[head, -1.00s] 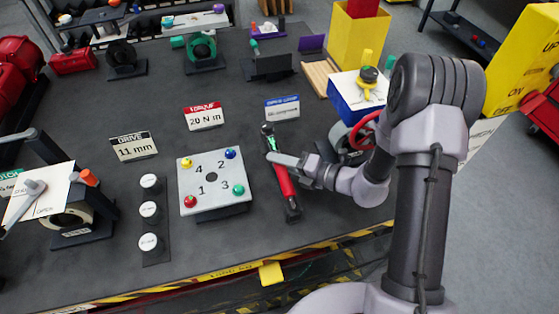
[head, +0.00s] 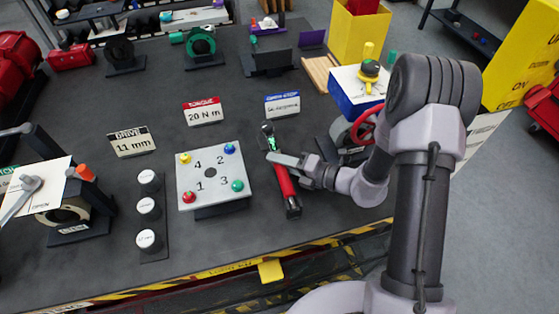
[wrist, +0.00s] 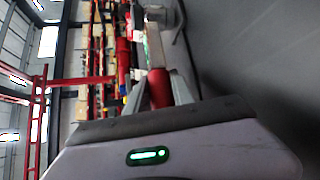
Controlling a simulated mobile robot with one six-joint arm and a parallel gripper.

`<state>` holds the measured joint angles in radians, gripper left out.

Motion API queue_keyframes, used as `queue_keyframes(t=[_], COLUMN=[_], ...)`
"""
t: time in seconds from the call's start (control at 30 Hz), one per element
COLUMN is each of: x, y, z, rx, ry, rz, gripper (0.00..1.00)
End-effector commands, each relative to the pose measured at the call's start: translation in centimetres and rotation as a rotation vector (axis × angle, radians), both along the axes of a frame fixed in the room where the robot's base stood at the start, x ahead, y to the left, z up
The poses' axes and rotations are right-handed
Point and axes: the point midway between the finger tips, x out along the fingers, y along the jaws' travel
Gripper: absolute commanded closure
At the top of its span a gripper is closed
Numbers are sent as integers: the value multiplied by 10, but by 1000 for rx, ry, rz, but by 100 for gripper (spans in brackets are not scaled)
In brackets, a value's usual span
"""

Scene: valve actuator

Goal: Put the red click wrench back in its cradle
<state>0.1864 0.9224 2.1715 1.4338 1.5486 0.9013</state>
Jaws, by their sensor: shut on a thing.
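The red click wrench (head: 285,184) lies lengthwise over the dark bench top, right of the numbered plate. Its metal head with a green part points to the back, and its dark end points to the front edge. My gripper (head: 280,161) reaches in from the right and is shut on the wrench near the upper part of its red handle. In the wrist view the red handle (wrist: 158,88) shows between the two fingers. A cradle cannot be made out clearly; dark shapes by the wrench blend with the bench. I cannot tell whether the wrench touches anything beneath it.
The numbered plate (head: 213,178) with coloured knobs stands close left of the wrench. A white card with a blue top (head: 282,105) stands behind it. A red handwheel (head: 367,125) is near my arm at right. Striped tape (head: 215,272) marks the front edge.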

Motion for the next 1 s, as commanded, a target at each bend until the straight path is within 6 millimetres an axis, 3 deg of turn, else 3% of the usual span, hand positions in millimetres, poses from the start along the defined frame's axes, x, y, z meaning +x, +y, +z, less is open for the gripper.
queue_keyframes(t=[0.07,0.1,0.23,0.67,0.83,1.0], x=[0,0,0,-3,-17,-40], y=[0,0,0,-5,-32,-74], z=[-2,-2,-2,-1,9,23], rx=[1,1,1,-1,0,0], ry=[-1,-1,-1,3,2,1], rz=[-1,-1,-1,-1,-4,-8], gripper=[100,70,46,46,46,46])
